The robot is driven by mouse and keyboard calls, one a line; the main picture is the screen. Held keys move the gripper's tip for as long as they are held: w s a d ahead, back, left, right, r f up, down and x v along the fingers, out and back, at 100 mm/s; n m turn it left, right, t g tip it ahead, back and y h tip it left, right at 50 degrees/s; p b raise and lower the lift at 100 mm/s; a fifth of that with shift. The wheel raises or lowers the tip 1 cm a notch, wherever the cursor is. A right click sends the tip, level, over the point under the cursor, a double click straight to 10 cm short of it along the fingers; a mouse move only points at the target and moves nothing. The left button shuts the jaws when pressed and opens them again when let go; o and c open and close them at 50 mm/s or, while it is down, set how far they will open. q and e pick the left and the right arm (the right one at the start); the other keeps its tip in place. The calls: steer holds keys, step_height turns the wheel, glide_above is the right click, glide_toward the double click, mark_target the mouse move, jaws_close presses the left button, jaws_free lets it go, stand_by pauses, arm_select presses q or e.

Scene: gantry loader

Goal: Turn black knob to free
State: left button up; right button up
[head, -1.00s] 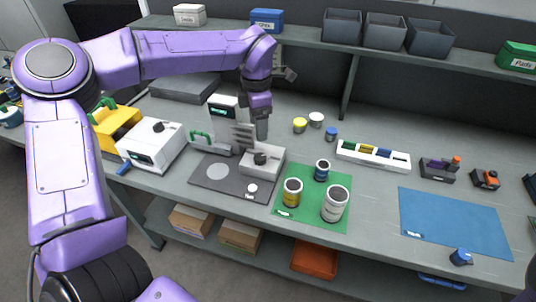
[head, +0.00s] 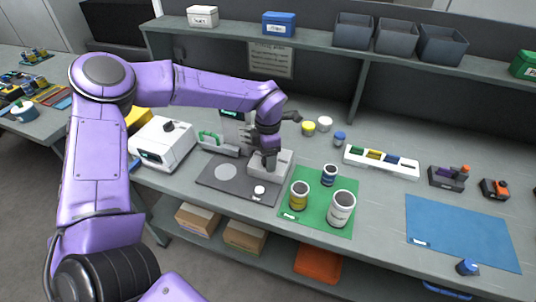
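A light grey block (head: 283,165) stands at the right end of a dark grey base plate (head: 215,183). The black knob on top of this block is now hidden behind my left gripper (head: 268,160). The gripper points down at the block's top, where the knob is. I cannot tell whether its fingers touch the knob or are closed around it. A second black knob (head: 168,126) sits on the white machine (head: 163,145) to the left, away from the gripper. My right gripper is not in view.
A green mat (head: 318,222) with several cans lies right of the plate. A small white-topped knob (head: 259,191) is at the plate's front. A white rack (head: 381,162) and a blue mat (head: 460,232) lie farther right. A shelf (head: 330,50) with bins runs behind.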

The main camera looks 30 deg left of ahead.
arm_select(q)
steer(key=c, duration=1.1)
steer(key=shift+o, duration=0.2)
steer(key=shift+n, duration=0.3)
steer(key=n+b, duration=0.1)
steer(key=n, duration=0.2)
steer(key=shift+f+n+b, duration=0.1)
steer(key=shift+n+b, duration=0.2)
steer(key=shift+n, duration=0.1)
steer(key=n+b, duration=0.2)
steer(key=n, duration=0.2)
steer(key=n+b, duration=0.3)
steer(key=n, duration=0.2)
steer(key=shift+n, duration=0.4)
steer(key=shift+n+b, duration=1.35)
steer(key=shift+n, duration=0.55)
steer(key=shift+r, duration=0.2)
